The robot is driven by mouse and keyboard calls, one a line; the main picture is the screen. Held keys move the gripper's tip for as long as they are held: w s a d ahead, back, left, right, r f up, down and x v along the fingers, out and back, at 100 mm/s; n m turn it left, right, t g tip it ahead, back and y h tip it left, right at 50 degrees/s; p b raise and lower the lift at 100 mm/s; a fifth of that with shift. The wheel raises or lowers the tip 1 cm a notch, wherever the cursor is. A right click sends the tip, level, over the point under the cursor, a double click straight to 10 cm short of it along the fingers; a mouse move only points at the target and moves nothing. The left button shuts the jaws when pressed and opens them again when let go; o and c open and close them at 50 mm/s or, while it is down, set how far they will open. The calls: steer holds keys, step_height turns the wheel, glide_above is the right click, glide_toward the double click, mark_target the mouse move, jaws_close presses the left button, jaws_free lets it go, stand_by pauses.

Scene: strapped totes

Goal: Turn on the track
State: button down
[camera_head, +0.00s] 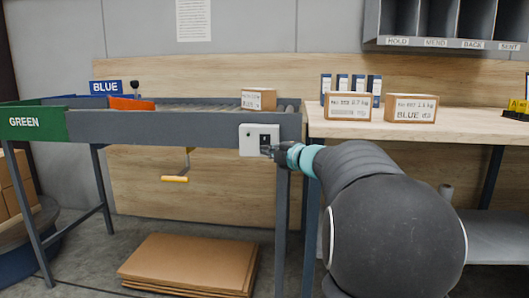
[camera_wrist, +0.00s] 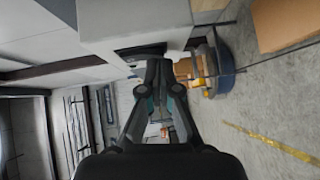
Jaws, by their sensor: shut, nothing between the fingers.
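The track (camera_head: 190,104) is a grey roller conveyor on dark legs at the left of the bench. A pale switch box (camera_head: 250,141) with a small dark switch (camera_head: 264,138) is fixed to its front side near the right end. My gripper (camera_head: 266,150) is shut and empty, with its fingertips at the lower right of the switch and partly over the box. In the wrist view my fingertips (camera_wrist: 158,62) are together just by the pale box (camera_wrist: 130,25) and its dark slot. I cannot tell whether they touch the switch, or which way it is set.
A carton (camera_head: 259,98) sits on the track near its right end. Two cartons (camera_head: 410,108) and several blue-and-white boxes stand on the bench (camera_head: 460,125). A green bin side (camera_head: 35,122) and a blue sign (camera_head: 106,87) are at the left. Flat cardboard (camera_head: 190,265) lies below.

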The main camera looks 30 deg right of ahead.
steer(key=shift+w+d, duration=0.1)
steer(key=shift+f, duration=0.1)
steer(key=s+f, duration=0.1)
steer(key=s, duration=1.2)
steer(key=shift+a+f, duration=0.15)
steer(key=shift+a, duration=0.05)
